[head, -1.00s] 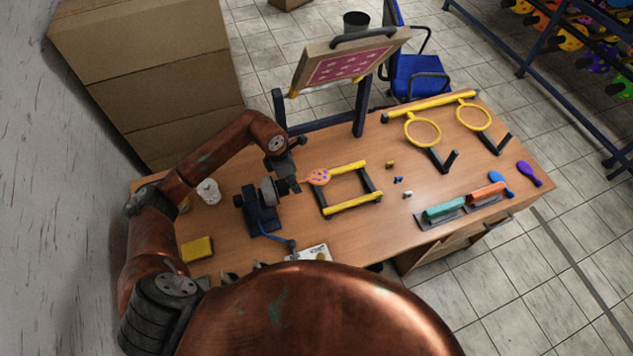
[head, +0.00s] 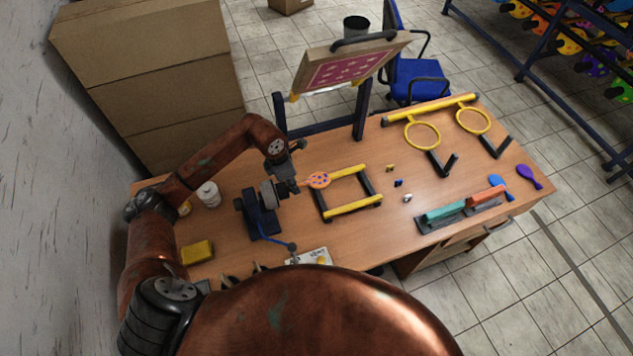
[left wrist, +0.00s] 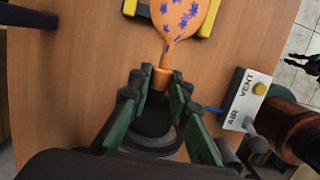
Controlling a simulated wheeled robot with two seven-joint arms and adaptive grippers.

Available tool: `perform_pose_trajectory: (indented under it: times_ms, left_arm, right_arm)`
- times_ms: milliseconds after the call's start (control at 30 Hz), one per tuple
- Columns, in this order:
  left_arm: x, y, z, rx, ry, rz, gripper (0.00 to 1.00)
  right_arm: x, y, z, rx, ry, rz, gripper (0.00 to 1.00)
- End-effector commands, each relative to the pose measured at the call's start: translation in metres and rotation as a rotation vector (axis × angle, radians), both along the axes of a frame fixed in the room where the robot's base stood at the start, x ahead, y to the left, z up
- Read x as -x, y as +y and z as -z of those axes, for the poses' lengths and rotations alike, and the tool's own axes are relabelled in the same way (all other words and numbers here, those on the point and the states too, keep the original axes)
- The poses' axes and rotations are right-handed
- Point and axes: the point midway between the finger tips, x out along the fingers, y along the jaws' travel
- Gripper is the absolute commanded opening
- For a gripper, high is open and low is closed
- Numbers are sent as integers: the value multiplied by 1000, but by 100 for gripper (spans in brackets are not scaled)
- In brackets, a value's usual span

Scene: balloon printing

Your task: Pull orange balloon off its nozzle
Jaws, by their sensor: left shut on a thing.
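In the head view, my left gripper (head: 297,184) is beside the dark nozzle stand (head: 262,212). The nozzle tip is hidden by the fingers, so I cannot tell whether the neck is still around it. My right gripper is not identifiable.
An air/vent valve box (left wrist: 245,97) is beside the stand. A pink pattern screen (head: 350,68) rises behind. A yellow sponge (head: 197,251) and white bottle (head: 209,193) are at left.

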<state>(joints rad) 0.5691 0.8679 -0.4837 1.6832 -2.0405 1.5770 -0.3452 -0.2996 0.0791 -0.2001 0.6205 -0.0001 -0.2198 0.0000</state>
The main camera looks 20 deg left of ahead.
Motion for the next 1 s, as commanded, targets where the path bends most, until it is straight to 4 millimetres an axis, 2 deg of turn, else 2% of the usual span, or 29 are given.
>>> perform_pose_trajectory:
  times_ms: [867,1000]
  left_arm:
    - [-9,-12,1,0,0,1,0]
    - [-9,-12,-7,0,0,1,0]
  right_arm:
    - [1,-1,9,1,1,0,19]
    - [1,-2,5,1,1,0,19]
